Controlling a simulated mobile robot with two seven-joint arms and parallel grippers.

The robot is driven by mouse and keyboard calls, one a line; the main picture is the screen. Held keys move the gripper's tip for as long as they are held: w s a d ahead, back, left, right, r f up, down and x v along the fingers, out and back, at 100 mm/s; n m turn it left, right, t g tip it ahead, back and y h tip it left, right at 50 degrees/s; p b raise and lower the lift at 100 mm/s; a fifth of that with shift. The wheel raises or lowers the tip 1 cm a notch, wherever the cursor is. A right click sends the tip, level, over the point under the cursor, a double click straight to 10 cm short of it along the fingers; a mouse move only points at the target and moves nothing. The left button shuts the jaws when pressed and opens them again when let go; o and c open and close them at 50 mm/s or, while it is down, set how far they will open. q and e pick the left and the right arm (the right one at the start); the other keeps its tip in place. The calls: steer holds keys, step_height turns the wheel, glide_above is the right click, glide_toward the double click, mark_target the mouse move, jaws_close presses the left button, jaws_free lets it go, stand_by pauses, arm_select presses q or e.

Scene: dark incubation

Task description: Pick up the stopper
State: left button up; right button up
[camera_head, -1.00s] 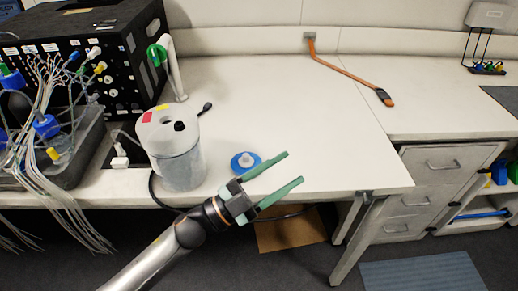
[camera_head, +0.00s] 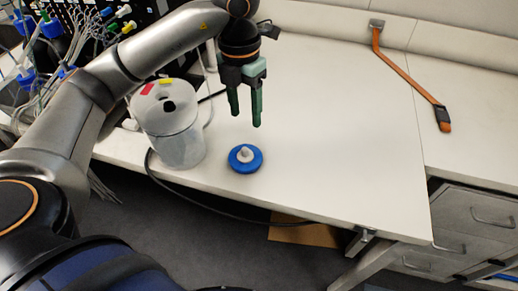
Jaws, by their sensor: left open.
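The stopper (camera_head: 245,157) is a blue disc with a pale grey knob on top. It lies on the white table near the front edge, just right of a translucent container. My left gripper (camera_head: 246,117) has green fingers pointing down. It is open and empty, above the table and a little above the stopper in the picture, not touching it. My right gripper is not in view.
The translucent container (camera_head: 176,135) with a black-holed lid stands left of the stopper. A black cable (camera_head: 195,201) hangs along the table's front edge. Tubes and a dark machine fill the back left. The table (camera_head: 340,140) to the right is clear, with an orange strap (camera_head: 408,79) farther right.

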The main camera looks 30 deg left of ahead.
arm_select(q)
glide_above(245, 149)
step_height(245, 149, down, 6)
steer(key=shift+a+f, duration=0.1)
steer(key=shift+a, duration=0.05)
steer(key=shift+f+p, duration=0.35)
steer(key=shift+f, duration=2.6)
steer(key=shift+c, duration=0.3)
jaws_close()
steer(key=shift+r, duration=0.1)
